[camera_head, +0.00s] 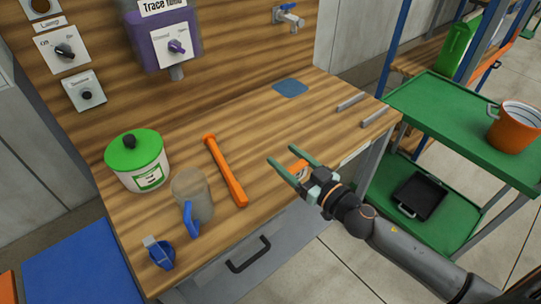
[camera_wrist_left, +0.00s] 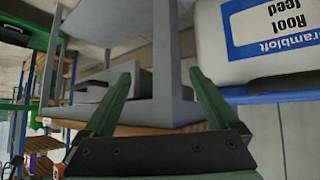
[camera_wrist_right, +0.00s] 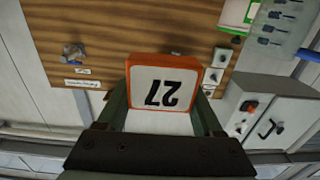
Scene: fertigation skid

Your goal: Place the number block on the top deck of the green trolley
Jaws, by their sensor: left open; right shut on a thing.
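In the right wrist view the gripper's fingers (camera_wrist_right: 160,100) lie along both sides of the block. The green trolley's top deck (camera_head: 440,112) is at the right of the head view, right of my right gripper and apart from it. My left gripper (camera_wrist_left: 160,75) is open and empty in the left wrist view; it is outside the head view.
An orange bucket (camera_head: 514,130) stands at the top deck's right; its left part is clear. A black tray (camera_head: 419,196) lies on the lower deck. The bench holds a green-lidded pot (camera_head: 137,162), an orange-handled tool (camera_head: 225,170) and a clear jug (camera_head: 192,195).

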